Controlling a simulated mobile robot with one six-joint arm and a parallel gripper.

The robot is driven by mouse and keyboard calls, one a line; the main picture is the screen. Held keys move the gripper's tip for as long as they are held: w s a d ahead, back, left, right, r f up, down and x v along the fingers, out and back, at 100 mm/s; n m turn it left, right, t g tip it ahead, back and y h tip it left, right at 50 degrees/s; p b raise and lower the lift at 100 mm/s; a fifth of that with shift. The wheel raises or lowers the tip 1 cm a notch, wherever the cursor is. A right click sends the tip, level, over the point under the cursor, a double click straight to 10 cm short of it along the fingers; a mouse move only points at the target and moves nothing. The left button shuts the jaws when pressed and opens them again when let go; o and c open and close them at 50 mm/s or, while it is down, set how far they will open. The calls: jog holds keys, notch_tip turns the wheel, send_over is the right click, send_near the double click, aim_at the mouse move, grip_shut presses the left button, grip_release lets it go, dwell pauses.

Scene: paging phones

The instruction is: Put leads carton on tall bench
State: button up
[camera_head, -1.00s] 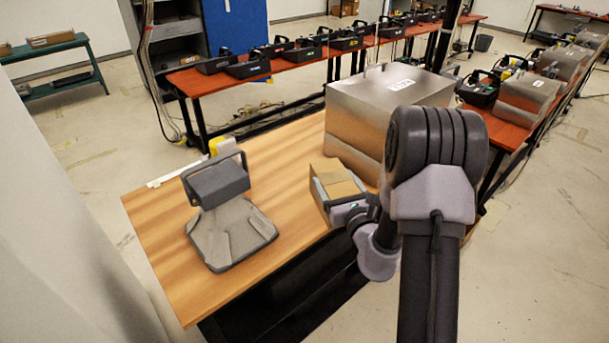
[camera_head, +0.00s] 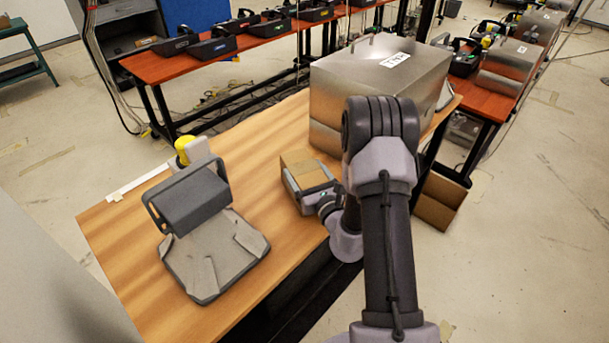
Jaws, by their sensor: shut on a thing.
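A small brown cardboard carton (camera_head: 299,161), which looks like the leads carton, is at the right front part of a wood-topped bench (camera_head: 265,140). No label on it can be read. My gripper (camera_head: 311,188) is shut on the carton from the near side, with its grey fingers along the carton's sides. The carton is upright. I cannot tell whether its underside touches the bench top or is slightly above it. My arm hides part of the bench's right front edge. The pictures do not show which bench is called tall.
A large metal box (camera_head: 345,95) stands just behind the carton. A grey device on a base plate (camera_head: 215,255) stands left, with a yellow-ended object (camera_head: 186,148) behind. Orange-topped benches (camera_head: 150,66) hold several black cases. Brown boxes (camera_head: 440,200) are low at right.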

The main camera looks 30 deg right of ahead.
jog(key=o, duration=1.9)
jog(key=shift+o, duration=0.2)
jog(key=shift+r, duration=0.25)
jog(key=s, duration=0.4)
jog(key=s+b, duration=0.1)
jog(key=s, duration=0.7)
jog(key=shift+a+f+b, duration=0.1)
jog(key=shift+a+b, duration=0.2)
jog(key=shift+b, duration=0.05)
